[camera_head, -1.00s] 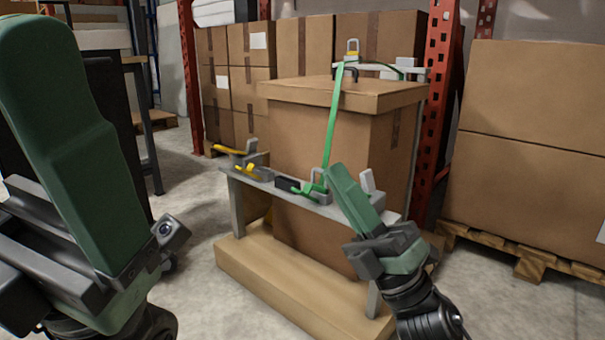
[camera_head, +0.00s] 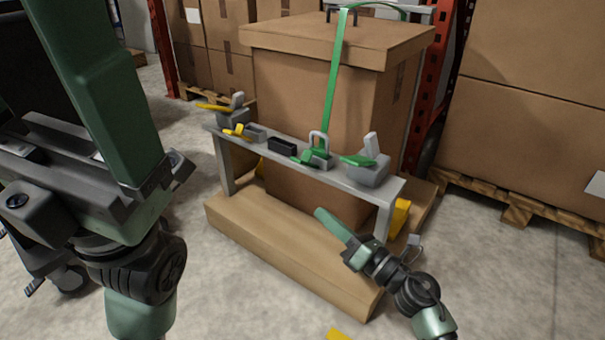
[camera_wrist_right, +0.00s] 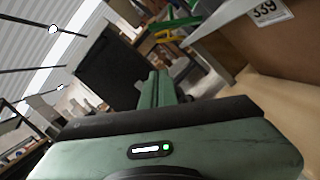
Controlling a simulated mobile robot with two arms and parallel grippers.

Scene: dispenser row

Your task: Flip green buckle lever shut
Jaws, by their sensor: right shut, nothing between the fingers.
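The green buckle (camera_head: 318,158) sits on the grey shelf bar (camera_head: 300,172) in front of a tall cardboard box. Its grey loop stands up, and a green strap (camera_head: 331,95) runs from it up over the box lid. A green lever piece lies low at the buckle's left side. To its right, a grey block (camera_head: 366,172) carries another green lever (camera_head: 358,160). My right gripper (camera_head: 321,212) is shut and empty, below and in front of the bar, apart from the buckle. Its fingers also show in the right wrist view (camera_wrist_right: 158,88). My left gripper (camera_head: 95,110) is large at the left; its jaw opening is unclear.
A yellow buckle (camera_head: 241,131), a grey block with a yellow lever (camera_head: 233,114) and a black block (camera_head: 282,145) share the bar. The tall box (camera_head: 315,90) stands behind on a wide base (camera_head: 285,255). Stacked boxes (camera_head: 535,110) stand right. Floor in front is mostly clear.

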